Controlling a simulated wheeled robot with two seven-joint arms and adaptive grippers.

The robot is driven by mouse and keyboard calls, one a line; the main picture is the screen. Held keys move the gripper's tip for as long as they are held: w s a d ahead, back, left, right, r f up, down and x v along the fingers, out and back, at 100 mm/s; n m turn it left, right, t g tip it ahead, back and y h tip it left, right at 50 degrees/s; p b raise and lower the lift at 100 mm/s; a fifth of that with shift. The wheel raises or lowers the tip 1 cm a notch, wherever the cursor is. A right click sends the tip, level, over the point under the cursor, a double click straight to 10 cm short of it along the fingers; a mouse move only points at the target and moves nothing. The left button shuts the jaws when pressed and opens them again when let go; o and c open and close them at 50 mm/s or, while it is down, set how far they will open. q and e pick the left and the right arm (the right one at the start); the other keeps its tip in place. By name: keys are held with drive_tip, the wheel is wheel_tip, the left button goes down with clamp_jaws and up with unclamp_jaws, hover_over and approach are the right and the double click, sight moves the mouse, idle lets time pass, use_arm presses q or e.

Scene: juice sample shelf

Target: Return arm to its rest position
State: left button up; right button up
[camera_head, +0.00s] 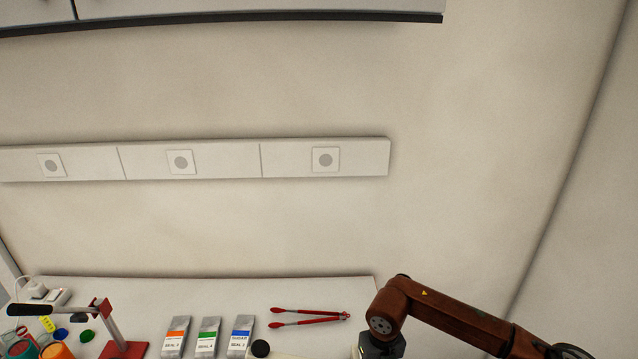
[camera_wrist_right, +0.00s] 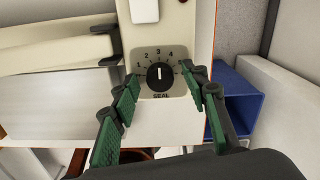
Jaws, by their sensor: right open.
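My right arm (camera_head: 440,315) comes in from the lower right in the head view, bent at the elbow, its wrist pointing down near the table's right end. The right gripper's fingers lie below the head picture. In the right wrist view my right gripper (camera_wrist_right: 160,105) is open, its green-padded fingers apart on either side of a black dial knob (camera_wrist_right: 160,76) marked SEAL, with numbers around it. Nothing is held between them. Whether the fingers touch the knob, I cannot tell. My left gripper shows in neither view.
On the white table (camera_head: 330,288) lie red tongs (camera_head: 310,317) and pouches with orange, green and blue labels (camera_head: 208,337). A red-based lever press (camera_head: 122,347) stands left. The wrist view shows a blue bin (camera_wrist_right: 238,95) right of the dial. A wall cabinet (camera_head: 250,8) hangs above.

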wheel_tip(320, 180, up, 12)
wheel_tip(320, 180, down, 12)
drive_tip(key=shift+f, duration=0.1)
drive_tip(key=shift+n, duration=0.8)
drive_tip(key=n, duration=0.9)
drive_tip(key=n+p, duration=0.1)
drive_tip(key=n, duration=0.1)
drive_tip(key=shift+r+n+p, duration=0.2)
drive_tip(key=shift+n+p, duration=0.1)
drive_tip(key=shift+n, duration=0.1)
drive_tip(key=n+p, duration=0.1)
drive_tip(key=n, duration=0.3)
drive_tip(key=shift+s+f+p, duration=0.1)
drive_tip(key=shift+p, duration=0.2)
